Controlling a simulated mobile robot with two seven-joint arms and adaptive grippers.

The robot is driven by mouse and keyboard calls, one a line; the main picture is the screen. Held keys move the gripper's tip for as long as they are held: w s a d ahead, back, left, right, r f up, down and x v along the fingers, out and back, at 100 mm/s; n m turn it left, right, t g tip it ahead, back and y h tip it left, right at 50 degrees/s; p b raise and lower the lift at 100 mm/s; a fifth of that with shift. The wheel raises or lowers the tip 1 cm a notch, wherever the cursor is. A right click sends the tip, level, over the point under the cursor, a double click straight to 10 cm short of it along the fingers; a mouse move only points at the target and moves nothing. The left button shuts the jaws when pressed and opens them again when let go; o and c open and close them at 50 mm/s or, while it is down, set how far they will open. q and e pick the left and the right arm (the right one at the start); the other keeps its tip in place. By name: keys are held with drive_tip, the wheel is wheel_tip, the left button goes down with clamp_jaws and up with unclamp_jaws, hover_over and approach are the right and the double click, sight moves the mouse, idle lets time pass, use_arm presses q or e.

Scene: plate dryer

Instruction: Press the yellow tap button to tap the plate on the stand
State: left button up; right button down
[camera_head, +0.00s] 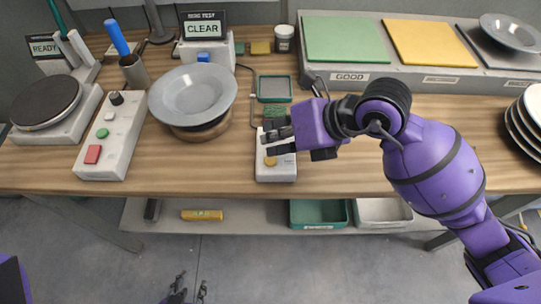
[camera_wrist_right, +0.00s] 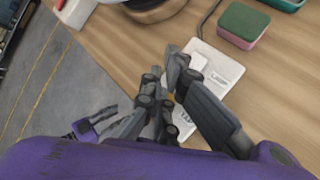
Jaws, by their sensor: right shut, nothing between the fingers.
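A grey plate (camera_head: 180,96) lies on a round wooden stand (camera_head: 205,131) left of the middle of the bench. The white button box (camera_head: 283,174) stands right of it near the front edge, with the yellow tap button (camera_head: 270,161) on its front part. My right gripper (camera_head: 270,140) is shut and empty over the box, its fingers close to the yellow button; contact cannot be told. In the right wrist view the box (camera_wrist_right: 220,72) shows lettering beside the fingers, which hide much of its front. My left gripper (camera_head: 190,288) hangs open and empty low, before the bench.
A control box with red and green buttons (camera_head: 101,137) and a scale (camera_head: 46,103) are at left. A green-and-pink sponge (camera_wrist_right: 243,24) lies behind the button box. Green (camera_head: 345,41) and yellow (camera_head: 430,43) mats lie on the back shelf. Plates are stacked at far right.

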use_arm(q)
drive_tip(key=shift+s, duration=0.15)
drive_tip(key=shift+r, duration=0.15)
use_arm(e)
drive_tip(key=shift+r, duration=0.2)
